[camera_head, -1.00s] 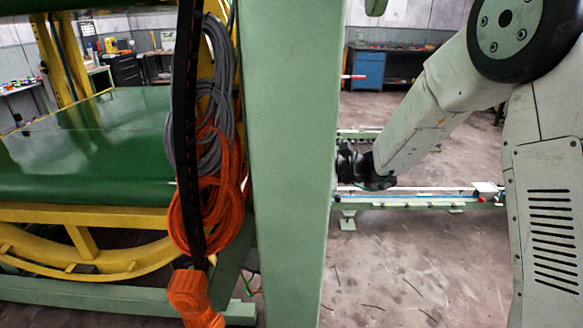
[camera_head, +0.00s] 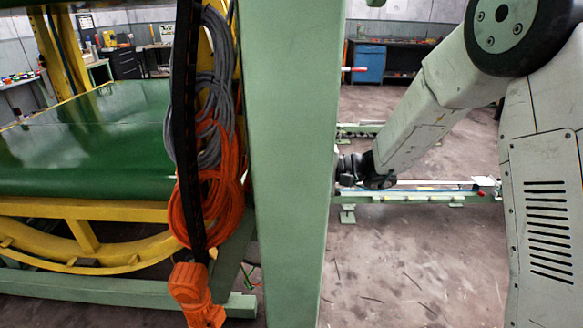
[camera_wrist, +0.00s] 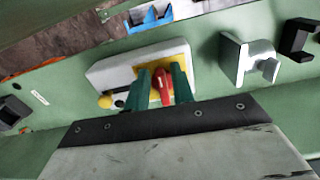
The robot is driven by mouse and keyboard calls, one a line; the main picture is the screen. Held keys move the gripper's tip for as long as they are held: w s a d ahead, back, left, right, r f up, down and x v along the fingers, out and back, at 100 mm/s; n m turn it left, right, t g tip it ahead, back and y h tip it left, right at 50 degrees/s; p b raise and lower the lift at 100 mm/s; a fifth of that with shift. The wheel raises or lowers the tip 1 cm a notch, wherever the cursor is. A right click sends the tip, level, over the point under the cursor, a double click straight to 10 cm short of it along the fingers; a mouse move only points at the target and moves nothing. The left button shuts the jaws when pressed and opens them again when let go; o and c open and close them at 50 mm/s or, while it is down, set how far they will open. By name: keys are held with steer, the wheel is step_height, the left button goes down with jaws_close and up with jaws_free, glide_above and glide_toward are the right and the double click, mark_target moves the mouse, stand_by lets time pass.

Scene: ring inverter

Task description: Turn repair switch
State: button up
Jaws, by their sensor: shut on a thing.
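The repair switch (camera_wrist: 165,84) is a red handle on a yellow plate (camera_wrist: 177,54), set on a pale box (camera_wrist: 97,76) on a green surface in the wrist view. My gripper (camera_wrist: 162,82) has its two green fingers on either side of the red handle and is shut on it. The handle points roughly up and down in the wrist view, slightly tilted. In the head view the gripper and the switch are hidden behind the wide green post (camera_head: 290,160); only my arm and wrist joint show to its right.
A white bracket (camera_wrist: 248,58) and a black part (camera_wrist: 298,40) stand to the right of the switch. Orange and grey cables (camera_head: 207,180) hang left of the post. Floor at the right is open.

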steer(key=shift+f+n, duration=0.1)
steer(key=shift+n, duration=0.2)
stand_by(0.4)
steer(key=o, duration=0.7)
steer(key=shift+d, duration=0.1)
steer(key=d, duration=0.7)
steer(key=shift+d, duration=0.35)
